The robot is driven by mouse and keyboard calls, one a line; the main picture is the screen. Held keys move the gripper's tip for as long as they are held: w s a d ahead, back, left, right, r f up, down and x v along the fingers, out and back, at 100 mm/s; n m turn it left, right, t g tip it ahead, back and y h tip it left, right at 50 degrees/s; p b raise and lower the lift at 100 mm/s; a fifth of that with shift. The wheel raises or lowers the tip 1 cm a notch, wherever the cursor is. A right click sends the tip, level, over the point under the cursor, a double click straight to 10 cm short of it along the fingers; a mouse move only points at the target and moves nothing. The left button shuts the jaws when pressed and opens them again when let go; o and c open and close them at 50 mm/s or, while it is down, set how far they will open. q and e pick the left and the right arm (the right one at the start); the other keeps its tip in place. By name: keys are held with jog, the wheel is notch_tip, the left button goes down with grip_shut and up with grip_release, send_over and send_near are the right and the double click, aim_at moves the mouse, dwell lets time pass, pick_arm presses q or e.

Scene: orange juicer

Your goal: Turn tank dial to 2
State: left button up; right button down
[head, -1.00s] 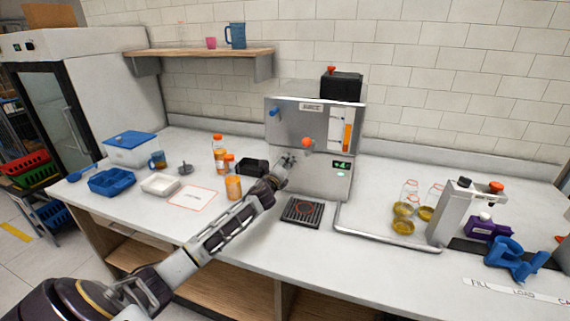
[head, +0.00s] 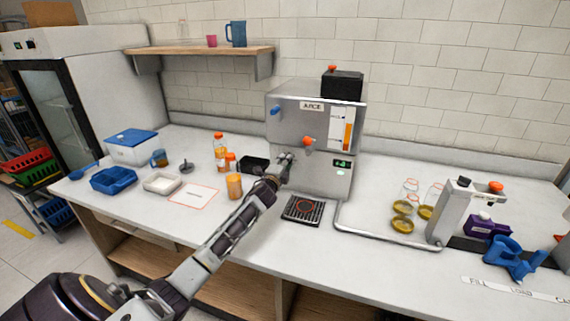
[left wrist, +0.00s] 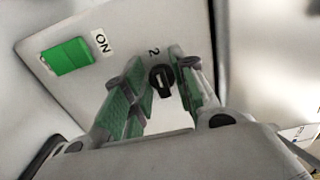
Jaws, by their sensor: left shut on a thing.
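The juicer (head: 318,172) is a steel machine at the back middle of the counter in the head view. My left gripper (head: 285,158) is at the left side of its front, and hides the dial there. In the left wrist view, the black tank dial (left wrist: 160,81) with a pale mark lies between the green-padded fingertips of my left gripper (left wrist: 163,88), which is shut on it. A "2" label (left wrist: 153,51) is on the panel just above the dial. I cannot tell exactly where the mark points. My right gripper is not in view.
A green switch (left wrist: 68,57) marked ON is on the same panel. The juicer has an orange tap knob (head: 309,141) and a drip tray (head: 303,209). Orange bottles (head: 233,186) and a black tray (head: 254,165) stand left of the gripper. Glass jars (head: 403,224) stand to the right.

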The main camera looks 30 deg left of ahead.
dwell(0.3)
pick_arm(q)
jog(key=o, duration=0.7)
jog(key=shift+a, duration=0.1)
jog(key=shift+s, duration=0.1)
jog(key=shift+v, duration=5.9)
jog(key=shift+f, duration=0.15)
